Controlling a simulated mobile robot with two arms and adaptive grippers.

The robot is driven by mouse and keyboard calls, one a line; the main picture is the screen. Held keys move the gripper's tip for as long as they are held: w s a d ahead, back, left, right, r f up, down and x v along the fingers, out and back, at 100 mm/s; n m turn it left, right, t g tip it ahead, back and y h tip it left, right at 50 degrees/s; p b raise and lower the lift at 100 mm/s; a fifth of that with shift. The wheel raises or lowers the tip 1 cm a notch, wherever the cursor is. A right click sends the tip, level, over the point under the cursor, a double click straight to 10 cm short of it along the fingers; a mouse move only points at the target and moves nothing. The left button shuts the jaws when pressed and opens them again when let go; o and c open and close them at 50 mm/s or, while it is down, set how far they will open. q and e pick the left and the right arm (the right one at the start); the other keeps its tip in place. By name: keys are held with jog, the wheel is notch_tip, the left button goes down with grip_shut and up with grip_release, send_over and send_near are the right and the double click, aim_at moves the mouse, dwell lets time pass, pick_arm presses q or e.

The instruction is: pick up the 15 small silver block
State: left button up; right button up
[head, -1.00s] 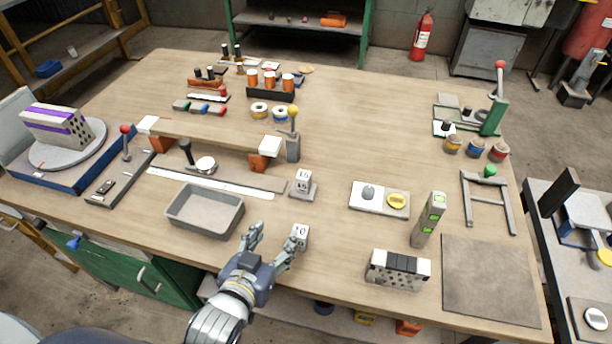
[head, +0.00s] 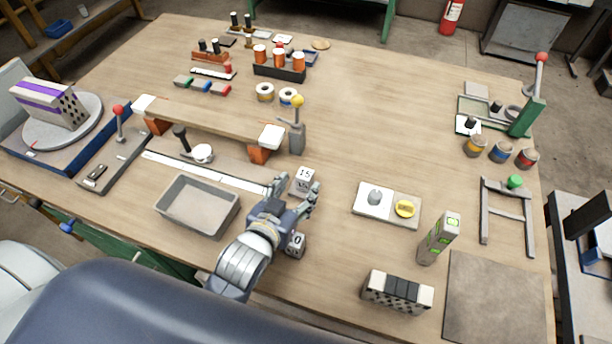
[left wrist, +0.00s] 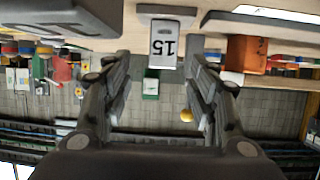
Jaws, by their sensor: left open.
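The small silver block marked 15 (head: 304,175) stands on the wooden table right of the grey tray. My left gripper (head: 296,188) is open and empty, low over the table, with its fingertips close to the block and partly covering its lower part. In the left wrist view the block (left wrist: 164,46) appears upside down, centred in the gap between the two fingers (left wrist: 158,75). I cannot tell whether it is between the fingertips or just beyond them. No finger visibly touches it. My right gripper is not in view.
A similar block marked 10 (head: 296,243) stands beside my left wrist. The grey tray (head: 198,206) is to the left. A wooden bridge with orange supports (head: 259,151) and a yellow-knobbed lever (head: 297,130) stand behind.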

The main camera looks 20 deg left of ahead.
aim_at(302, 181)
pick_arm(q)
jog(key=shift+x, duration=0.9)
jog(key=p+x, duration=0.1)
jog(key=x, duration=0.3)
jog(key=shift+w+a+f, duration=0.2)
jog(key=shift+w+f, duration=0.25)
jog(key=shift+w, duration=0.15)
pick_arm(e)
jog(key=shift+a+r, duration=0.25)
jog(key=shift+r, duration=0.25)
pick_arm(q)
jog(key=shift+r, duration=0.1)
grip_shut()
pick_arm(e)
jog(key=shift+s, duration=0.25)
